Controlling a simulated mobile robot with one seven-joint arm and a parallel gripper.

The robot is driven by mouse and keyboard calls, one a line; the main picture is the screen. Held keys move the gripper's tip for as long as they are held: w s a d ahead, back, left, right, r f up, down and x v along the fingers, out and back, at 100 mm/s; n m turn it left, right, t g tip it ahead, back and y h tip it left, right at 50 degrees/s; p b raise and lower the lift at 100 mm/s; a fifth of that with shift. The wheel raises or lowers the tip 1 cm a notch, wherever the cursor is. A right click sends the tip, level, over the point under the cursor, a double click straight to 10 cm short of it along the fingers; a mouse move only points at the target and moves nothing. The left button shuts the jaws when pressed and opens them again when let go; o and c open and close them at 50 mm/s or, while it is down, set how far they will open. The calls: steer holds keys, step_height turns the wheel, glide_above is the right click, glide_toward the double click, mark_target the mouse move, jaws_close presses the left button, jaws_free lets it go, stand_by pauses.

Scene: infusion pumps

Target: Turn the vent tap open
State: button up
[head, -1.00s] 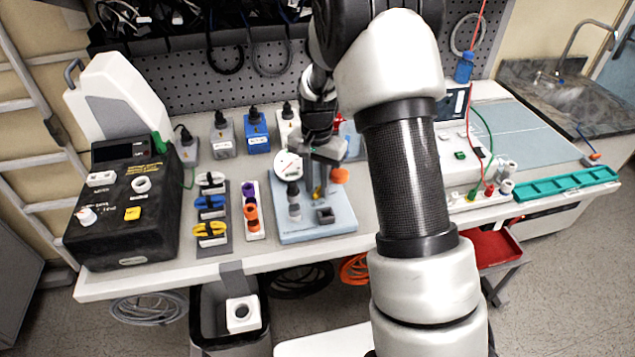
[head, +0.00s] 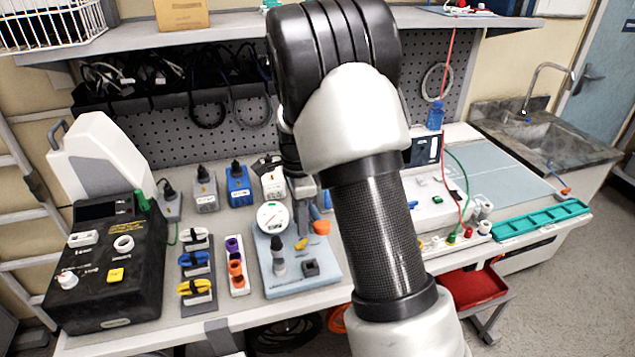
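A light-blue board (head: 283,285) on the bench carries a round white gauge (head: 272,217), a grey post with a dark top (head: 278,258), a dark square block (head: 311,268), a small yellow part (head: 301,243) and an orange knob (head: 321,227). The yellow part looks like the vent tap's handle, but I cannot be sure, and its setting is too small to read. My gripper (head: 303,190) is at the back of the board, just behind and right of the gauge. My arm hides much of it, and its fingertips are not clear.
Left of the board stand a strip with purple and orange pieces (head: 236,268), a rack of coloured clips (head: 197,267) and a black pump (head: 105,265). Several small boxes (head: 238,185) line the back. A teal tray (head: 541,220) lies at right.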

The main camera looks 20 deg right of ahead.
step_height(320, 180, up, 12)
steer(key=s+r+n+t, duration=0.3)
steer(key=s+r+n, duration=0.6)
steer(key=s, duration=0.6)
steer(key=shift+r+n+t+y+b, duration=0.25)
steer(key=shift+n+b, duration=0.2)
steer(key=shift+n, duration=0.85)
steer(key=shift+a, duration=0.1)
steer(key=m+g+h+b, duration=0.1)
steer(key=m+h+b, duration=0.45)
steer(key=b, duration=0.35)
glide_toward(301, 242)
steer(key=shift+y, duration=0.6)
steer(key=x, duration=0.2)
steer(key=b+x, duration=0.1)
steer(key=x, duration=0.2)
steer(key=d+b+x, duration=0.1)
steer(key=x, duration=0.1)
steer(key=shift+f, duration=0.1)
